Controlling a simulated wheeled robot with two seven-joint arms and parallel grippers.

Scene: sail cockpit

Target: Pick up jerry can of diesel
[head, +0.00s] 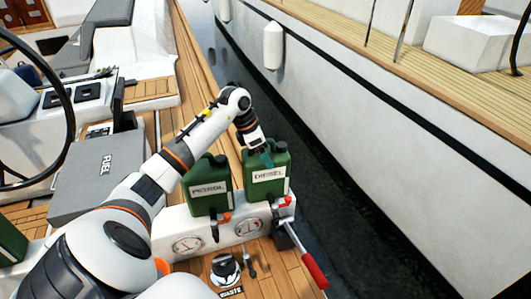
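The green jerry can labelled DIESEL (269,189) stands upright on a white ledge with gauges, in the middle of the head view. My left arm reaches in from the lower left. Its gripper (262,152) points down at the top of the diesel can, at its handle area. The fingers are small and partly hidden there, so I cannot tell whether they are closed on the handle. A similar green can labelled PETROL (208,197) stands just left of the diesel can, partly behind my arm. My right gripper is not in view.
A red-handled lever (313,269) sticks out in front of the cans. Gauges (247,226) and a WASTE deck fitting (226,269) are below. Dark water and a neighbouring white hull (400,150) lie to the right.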

